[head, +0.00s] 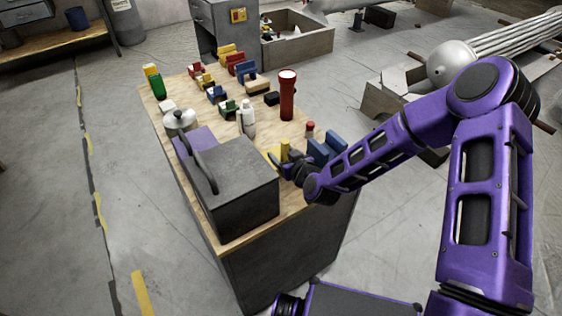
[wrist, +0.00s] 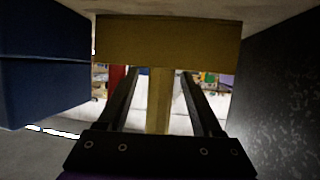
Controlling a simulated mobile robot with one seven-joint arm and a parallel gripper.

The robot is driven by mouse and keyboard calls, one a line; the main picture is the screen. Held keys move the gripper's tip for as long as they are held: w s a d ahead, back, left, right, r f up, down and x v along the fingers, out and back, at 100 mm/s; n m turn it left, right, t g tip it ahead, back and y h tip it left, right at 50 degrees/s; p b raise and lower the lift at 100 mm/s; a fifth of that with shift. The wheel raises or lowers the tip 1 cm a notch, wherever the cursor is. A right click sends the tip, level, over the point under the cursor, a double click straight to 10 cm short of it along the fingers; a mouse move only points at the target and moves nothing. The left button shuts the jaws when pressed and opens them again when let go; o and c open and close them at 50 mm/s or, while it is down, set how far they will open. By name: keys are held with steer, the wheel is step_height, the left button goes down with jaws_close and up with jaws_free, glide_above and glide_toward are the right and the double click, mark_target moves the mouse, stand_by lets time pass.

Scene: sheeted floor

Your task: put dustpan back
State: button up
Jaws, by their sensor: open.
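In the wrist view my two fingers (wrist: 160,72) are apart, one on each side of the stem, with gaps visible.
A dark grey toolbox (head: 235,190) stands close on the left of my gripper, and a blue piece (head: 325,149) close on the right. A white bottle (head: 248,118), a red flashlight (head: 287,95) and several small coloured pieces stand farther back on the worktop (head: 262,222).

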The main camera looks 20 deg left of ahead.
steer(key=shift+x, duration=0.8)
jaws_close()
